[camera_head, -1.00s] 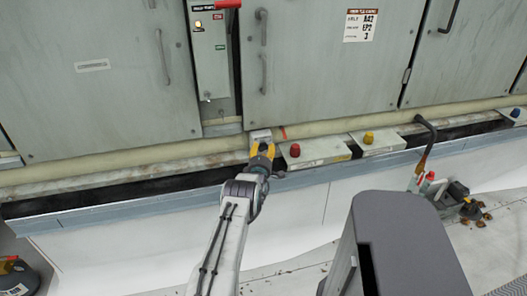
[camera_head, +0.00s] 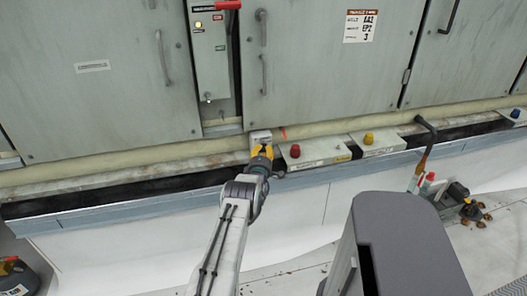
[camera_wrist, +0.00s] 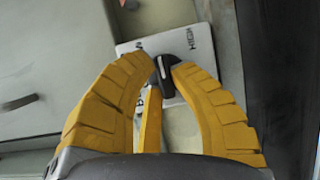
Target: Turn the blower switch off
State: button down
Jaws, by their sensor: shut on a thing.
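A small pale switch box (camera_head: 260,136) sits on the ledge below the cabinet doors. In the wrist view its white label plate (camera_wrist: 135,46) shows the printed word HIGH, partly hidden by my fingers. A black knob (camera_wrist: 168,70) with a white mark stands on this plate. My gripper (camera_head: 262,151) is at the box, its yellow fingers shut on the black knob. In the wrist view the fingertips (camera_wrist: 165,70) meet the knob from both sides. Other lettering on the plate is covered by the left finger.
A control panel (camera_head: 211,60) with a red handle (camera_head: 227,4) and a lit yellow lamp is above. Right of my gripper are boxes with a red knob (camera_head: 295,150) and a yellow knob (camera_head: 369,137). A dark grey block (camera_head: 410,240) stands in front.

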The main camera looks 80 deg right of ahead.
jog(key=shift+f, duration=0.1)
jog(key=shift+f+b, duration=0.15)
jog(key=shift+b, duration=0.45)
jog(key=n+b, duration=0.1)
jog(key=b, duration=0.1)
jog(key=shift+f+h+b, duration=0.1)
jog(key=shift+h+b, duration=0.2)
jog(key=shift+n+b, duration=0.4)
jog(key=shift+b, duration=0.7)
jog(key=b, duration=0.5)
jog(key=shift+w+n+h+b, duration=0.1)
jog(key=shift+n+h+b, duration=0.2)
jog(key=shift+n+b, duration=0.1)
jog(key=shift+r+b, duration=0.35)
jog(key=shift+b, duration=0.55)
jog(key=c, duration=1.1)
grip_release()
